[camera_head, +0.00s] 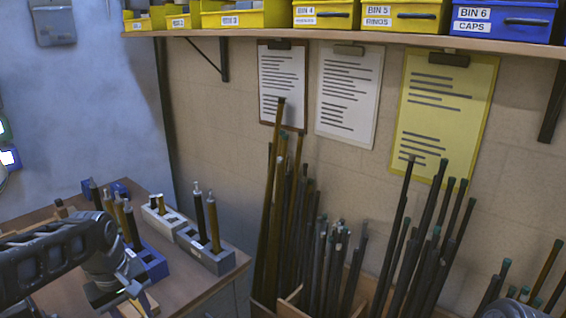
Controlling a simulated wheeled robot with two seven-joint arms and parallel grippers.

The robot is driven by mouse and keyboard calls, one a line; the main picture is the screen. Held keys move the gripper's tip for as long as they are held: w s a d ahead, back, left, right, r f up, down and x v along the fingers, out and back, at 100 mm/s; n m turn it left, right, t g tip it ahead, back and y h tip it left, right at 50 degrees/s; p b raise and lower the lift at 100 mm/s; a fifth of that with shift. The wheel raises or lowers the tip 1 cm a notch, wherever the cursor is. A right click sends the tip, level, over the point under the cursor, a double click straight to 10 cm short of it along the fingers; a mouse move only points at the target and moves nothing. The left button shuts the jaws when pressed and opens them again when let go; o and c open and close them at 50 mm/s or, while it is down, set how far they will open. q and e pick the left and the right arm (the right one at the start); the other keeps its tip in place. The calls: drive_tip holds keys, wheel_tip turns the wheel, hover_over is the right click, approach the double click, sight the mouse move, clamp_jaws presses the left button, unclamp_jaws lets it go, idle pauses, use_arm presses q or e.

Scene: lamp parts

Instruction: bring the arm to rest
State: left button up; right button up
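My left arm (50,258) reaches in from the left, over the front of the wooden table (205,285). My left gripper (118,296) is at the arm's end, pointing down near a blue block (152,265) that holds upright rods. It is small and partly hidden by the arm, so I cannot tell whether it is open or shut. I see nothing held in it. A rounded grey piece (515,309) shows at the bottom right edge and may be part of my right arm. My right gripper is not in view.
A grey block (205,255) and a white block (163,217) with upright rods stand on the table. Tall rods (325,262) lean in wooden bins at the wall. A shelf (330,37) with yellow and blue bins runs above the clipboards (347,100).

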use_arm(q)
drive_tip(key=w+d+f+m+t+h, duration=0.1)
drive_tip(key=w+d+f+m+t, duration=0.2)
drive_tip(key=w+d+f, duration=0.3)
drive_tip(key=s+d+f+m+h, duration=0.1)
drive_tip(key=d+f+m, duration=0.1)
drive_tip(key=d+f, duration=0.4)
drive_tip(key=s+d+f+m+h, duration=0.1)
drive_tip(key=d+f, duration=0.4)
drive_tip(key=f, duration=0.4)
drive_tip(key=s+d+f+g, duration=0.1)
drive_tip(key=s+d+f, duration=0.2)
drive_tip(key=s+f, duration=0.2)
drive_tip(key=s+d+f+m+g, duration=0.1)
drive_tip(key=s+d+f, duration=0.3)
drive_tip(key=s, duration=0.6)
drive_tip(key=s+d+f+g+h, duration=0.1)
drive_tip(key=s+d+f+g, duration=0.1)
drive_tip(key=s+d+f, duration=0.2)
drive_tip(key=s+f, duration=0.1)
drive_tip(key=s, duration=0.2)
drive_tip(key=shift+s+d+f+m, duration=0.15)
drive_tip(key=shift+s+f+m, duration=0.15)
drive_tip(key=shift+f+m, duration=0.1)
